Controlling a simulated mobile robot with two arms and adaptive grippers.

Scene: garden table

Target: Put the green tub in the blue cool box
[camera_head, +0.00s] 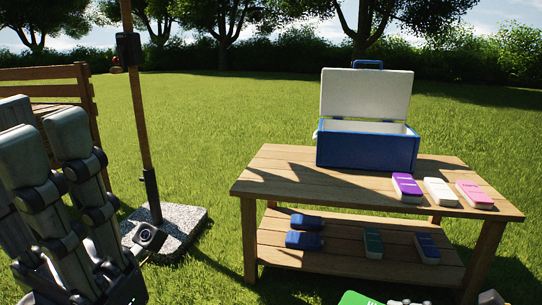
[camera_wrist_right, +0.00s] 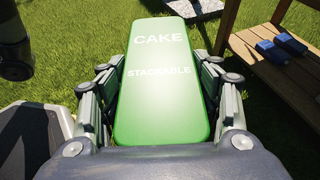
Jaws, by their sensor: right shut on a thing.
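The green tub (camera_wrist_right: 162,108) has a lid lettered CAKE and STACKABLE. In the right wrist view my right gripper (camera_wrist_right: 160,90) is shut on it, one finger at each long side. The tub's edge also shows at the bottom of the head view (camera_head: 358,298), in front of the table. The blue cool box (camera_head: 367,150) stands on the table top with its white-lined lid raised at the back. Its floor is hidden from this angle. My left gripper (camera_head: 40,150) is at the left of the head view, away from both; its fingers point up and its fingertips are apart with nothing between them.
Purple (camera_head: 407,187), white (camera_head: 440,191) and pink (camera_head: 474,194) tubs lie on the wooden table (camera_head: 290,180), right of the box. The lower shelf (camera_head: 340,260) holds blue tubs and a dark green one (camera_head: 373,242). A post on a stone base (camera_head: 180,232) stands left.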

